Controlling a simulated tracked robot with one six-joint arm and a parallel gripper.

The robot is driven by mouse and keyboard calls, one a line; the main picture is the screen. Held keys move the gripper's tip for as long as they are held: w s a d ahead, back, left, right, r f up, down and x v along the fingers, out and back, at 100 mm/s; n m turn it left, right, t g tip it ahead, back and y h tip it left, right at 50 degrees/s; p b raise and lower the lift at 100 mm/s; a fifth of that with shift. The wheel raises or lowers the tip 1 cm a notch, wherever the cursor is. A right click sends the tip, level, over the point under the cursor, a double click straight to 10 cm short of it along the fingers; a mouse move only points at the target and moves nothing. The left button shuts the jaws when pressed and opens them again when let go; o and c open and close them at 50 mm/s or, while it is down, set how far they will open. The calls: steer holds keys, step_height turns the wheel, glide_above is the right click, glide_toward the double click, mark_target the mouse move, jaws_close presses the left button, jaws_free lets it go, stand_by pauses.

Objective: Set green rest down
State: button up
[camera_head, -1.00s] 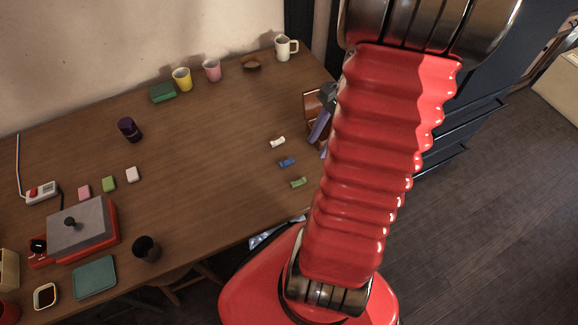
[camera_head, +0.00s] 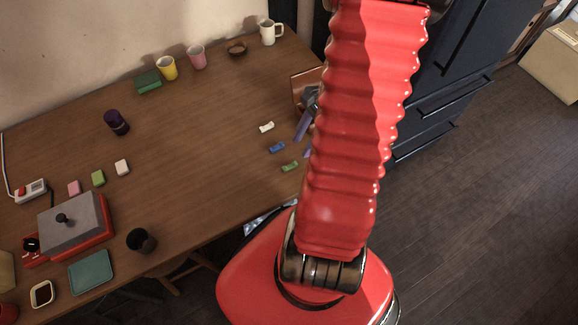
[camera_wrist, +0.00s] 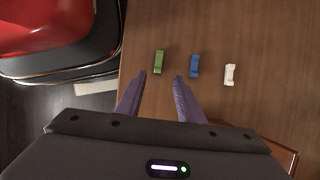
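The small green rest (camera_head: 290,166) lies on the brown table near its front right edge, in line with a blue rest (camera_head: 276,147) and a white rest (camera_head: 266,127). In the wrist view the green rest (camera_wrist: 158,62) shows just ahead of the gap between my fingertips, with the blue rest (camera_wrist: 195,65) and white rest (camera_wrist: 230,74) to its right. My gripper (camera_wrist: 159,76) is open, its purple fingers apart with nothing between them. In the head view my gripper is partly hidden behind my arm, close to the rests.
A brown wooden stand (camera_head: 304,86) is at the table's right edge by my gripper. Cups and a mug (camera_head: 270,32) stand along the back. A red and grey appliance (camera_head: 73,229) and a dark cup (camera_head: 141,240) are at the left. The table's middle is clear.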

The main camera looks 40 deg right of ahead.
mark_target(293, 165)
steer(key=shift+x, duration=1.2)
steer(key=shift+x, duration=2.6)
steer(key=shift+s+d, duration=0.1)
steer(key=shift+s, duration=0.1)
steer(key=shift+c, duration=0.4)
jaws_close()
